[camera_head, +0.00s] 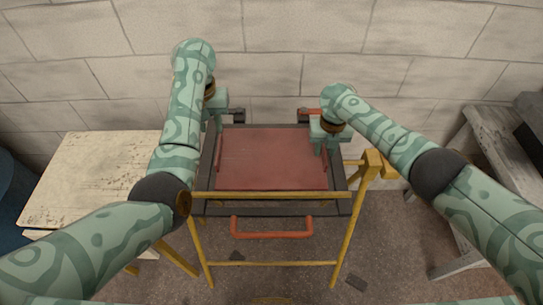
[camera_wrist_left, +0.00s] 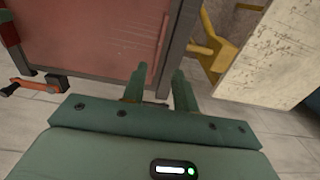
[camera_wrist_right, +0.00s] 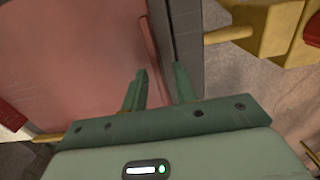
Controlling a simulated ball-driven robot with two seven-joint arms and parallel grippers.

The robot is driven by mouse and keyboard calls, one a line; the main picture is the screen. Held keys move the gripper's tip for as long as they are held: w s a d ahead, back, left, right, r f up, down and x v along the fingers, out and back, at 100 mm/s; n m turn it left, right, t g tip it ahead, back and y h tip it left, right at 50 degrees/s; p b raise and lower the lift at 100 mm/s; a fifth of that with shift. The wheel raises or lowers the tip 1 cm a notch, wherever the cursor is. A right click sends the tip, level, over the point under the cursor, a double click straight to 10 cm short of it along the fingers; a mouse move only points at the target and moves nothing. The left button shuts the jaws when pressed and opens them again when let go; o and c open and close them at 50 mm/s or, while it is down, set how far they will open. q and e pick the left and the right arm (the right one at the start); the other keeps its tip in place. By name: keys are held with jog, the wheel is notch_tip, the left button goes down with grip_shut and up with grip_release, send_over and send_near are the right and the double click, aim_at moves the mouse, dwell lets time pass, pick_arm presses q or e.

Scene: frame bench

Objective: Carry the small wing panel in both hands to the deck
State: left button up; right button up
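The red wing panel (camera_head: 272,158) lies flat within a dark rectangular frame (camera_head: 270,208) on a yellow stand. Thin red grip bars run along its left and right sides. My left gripper (camera_head: 217,124) is above the panel's left edge; in the left wrist view its fingers (camera_wrist_left: 160,85) are apart, with the grip bar (camera_wrist_left: 160,47) just beyond the tips. My right gripper (camera_head: 321,149) is at the right edge; in the right wrist view its fingers (camera_wrist_right: 160,80) are apart near the other bar (camera_wrist_right: 149,45). I cannot tell which surface is the deck.
A worn cream table (camera_head: 90,175) stands close to the left of the stand. A grey bench (camera_head: 495,135) is at the right. An orange handle (camera_head: 271,234) sticks out at the front, and yellow brackets (camera_head: 372,165) project right. A block wall closes the back.

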jog(key=shift+r, duration=0.3)
pick_arm(q)
jog(key=shift+r, duration=0.6)
pick_arm(e)
notch_tip(320, 180, up, 11)
jog(key=shift+r, duration=0.2)
